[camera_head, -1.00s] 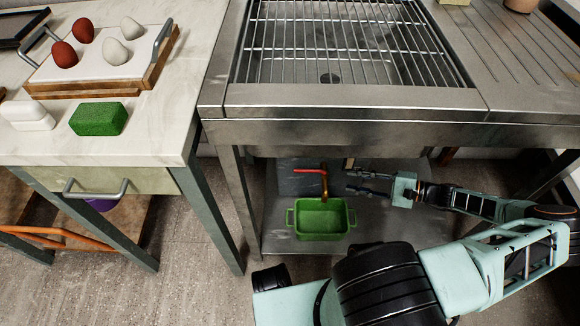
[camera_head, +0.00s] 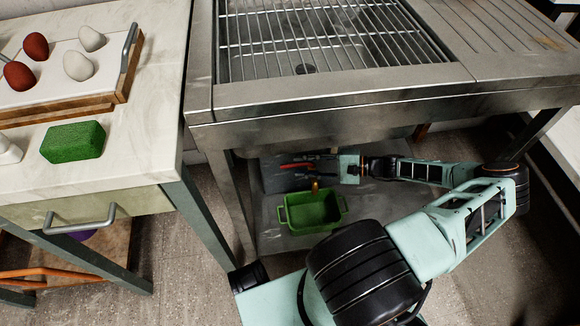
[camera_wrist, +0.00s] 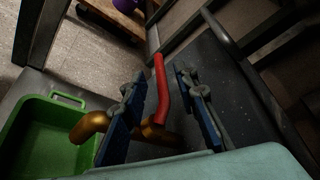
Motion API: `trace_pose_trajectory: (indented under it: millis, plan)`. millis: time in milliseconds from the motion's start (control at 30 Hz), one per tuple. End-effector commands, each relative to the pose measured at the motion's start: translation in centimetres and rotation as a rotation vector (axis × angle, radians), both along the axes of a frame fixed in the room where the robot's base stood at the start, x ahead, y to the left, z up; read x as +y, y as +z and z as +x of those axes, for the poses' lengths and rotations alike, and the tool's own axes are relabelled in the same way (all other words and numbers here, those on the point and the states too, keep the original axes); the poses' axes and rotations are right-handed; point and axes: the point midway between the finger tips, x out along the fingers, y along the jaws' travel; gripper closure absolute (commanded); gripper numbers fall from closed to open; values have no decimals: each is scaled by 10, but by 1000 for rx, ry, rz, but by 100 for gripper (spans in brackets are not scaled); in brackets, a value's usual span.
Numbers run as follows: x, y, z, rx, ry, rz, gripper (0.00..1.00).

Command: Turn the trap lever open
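The trap lever is a red handle (camera_head: 297,166) under the sink. In the wrist view the red lever (camera_wrist: 161,88) runs between the two fingers, on a brass pipe (camera_wrist: 155,134). The brass spout (camera_head: 315,187) points down over a green tub (camera_head: 313,212). My gripper (camera_head: 307,163) reaches in from the right at the lever. In the wrist view my gripper (camera_wrist: 158,88) has its blue-grey fingers apart, one on each side of the lever, with visible gaps. I cannot tell whether the lever is fully at finger depth.
The steel sink counter (camera_head: 330,120) is right above my arm. A sink leg (camera_head: 232,190) stands left of the tub. The floor in front is clear.

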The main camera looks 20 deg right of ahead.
Motion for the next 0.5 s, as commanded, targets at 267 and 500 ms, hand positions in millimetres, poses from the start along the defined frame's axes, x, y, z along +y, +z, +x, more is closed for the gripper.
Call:
trace_pose_trajectory:
  millis: [267,500]
  plan:
    - [32,-9,19,-1,-1,1,73]
    - [37,-9,22,-1,-1,1,73]
